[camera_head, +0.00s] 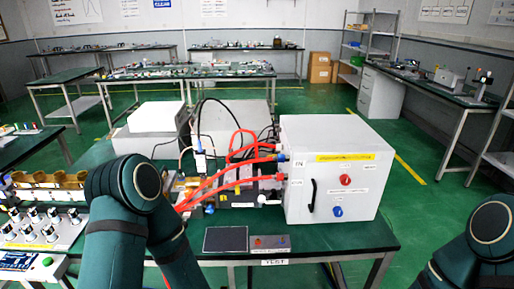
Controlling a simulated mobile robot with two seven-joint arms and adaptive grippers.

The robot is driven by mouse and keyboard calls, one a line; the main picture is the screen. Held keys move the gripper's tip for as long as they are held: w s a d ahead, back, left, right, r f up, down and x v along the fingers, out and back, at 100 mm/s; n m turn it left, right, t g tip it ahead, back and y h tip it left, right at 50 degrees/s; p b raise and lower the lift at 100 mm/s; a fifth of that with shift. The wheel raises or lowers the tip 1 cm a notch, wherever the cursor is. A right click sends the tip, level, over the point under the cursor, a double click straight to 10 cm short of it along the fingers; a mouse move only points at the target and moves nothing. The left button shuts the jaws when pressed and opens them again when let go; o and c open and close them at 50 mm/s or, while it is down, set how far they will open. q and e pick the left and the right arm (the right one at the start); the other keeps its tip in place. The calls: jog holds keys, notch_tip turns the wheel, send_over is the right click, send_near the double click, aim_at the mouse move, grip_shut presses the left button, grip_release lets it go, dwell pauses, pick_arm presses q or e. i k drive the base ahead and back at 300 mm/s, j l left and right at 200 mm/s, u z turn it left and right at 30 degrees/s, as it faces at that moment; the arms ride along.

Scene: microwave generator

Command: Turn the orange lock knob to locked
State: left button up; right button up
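A white box (300,135) stands on the right of the bench (345,238). Its front has a red or orange-red knob (345,180) and a blue knob (338,211) below it, with a black handle to their left. A small grey panel (270,243) at the bench's front edge carries a small orange-red knob (258,242). I cannot tell which of these is the lock knob, or how either is turned. My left arm bends at the left and my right arm shows at the lower right. Neither gripper is in view.
Red hoses (228,185) and equipment lie left of the box. A flat dark plate (226,239) lies beside the small panel. A panel with several knobs (42,228) is at the left. Green floor right of the bench is clear.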

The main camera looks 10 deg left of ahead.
aim_at(187, 192)
jog(key=u, duration=1.05)
